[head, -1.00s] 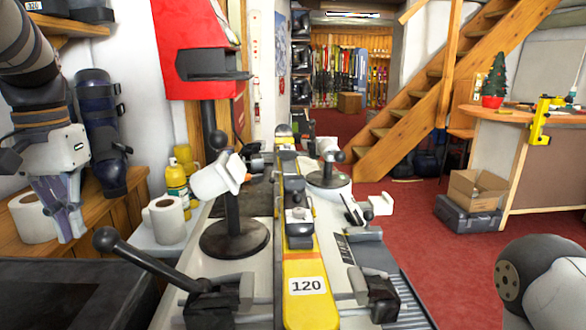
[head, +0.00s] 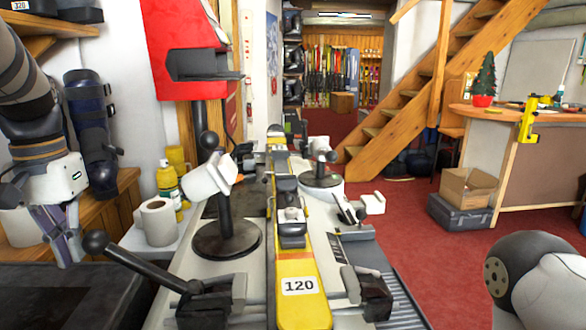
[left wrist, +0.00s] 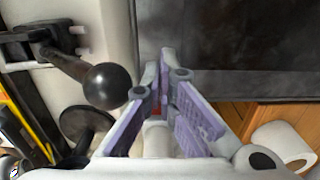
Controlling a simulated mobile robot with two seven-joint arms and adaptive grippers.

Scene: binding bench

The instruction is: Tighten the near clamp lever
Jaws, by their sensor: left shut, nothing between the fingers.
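The near clamp lever (head: 140,265) is a black handle with a round ball knob, rising up and left from its clamp at the front left of the bench. In the left wrist view its black knob (left wrist: 108,86) is just left of the fingers, with a visible gap. My left gripper (head: 72,262) points down, left of the knob in the head view. In the left wrist view the left gripper (left wrist: 158,82) shows its purple fingers closed together and empty. My right gripper is out of view.
A yellow ski (head: 302,312) marked 120 lies along the bench. A second clamp (head: 368,292) sits on its right side. A white iron-like tool on a black stand (head: 228,238) and a paper roll (head: 158,222) stand behind the lever. A dark flat surface (head: 60,305) lies below my left gripper.

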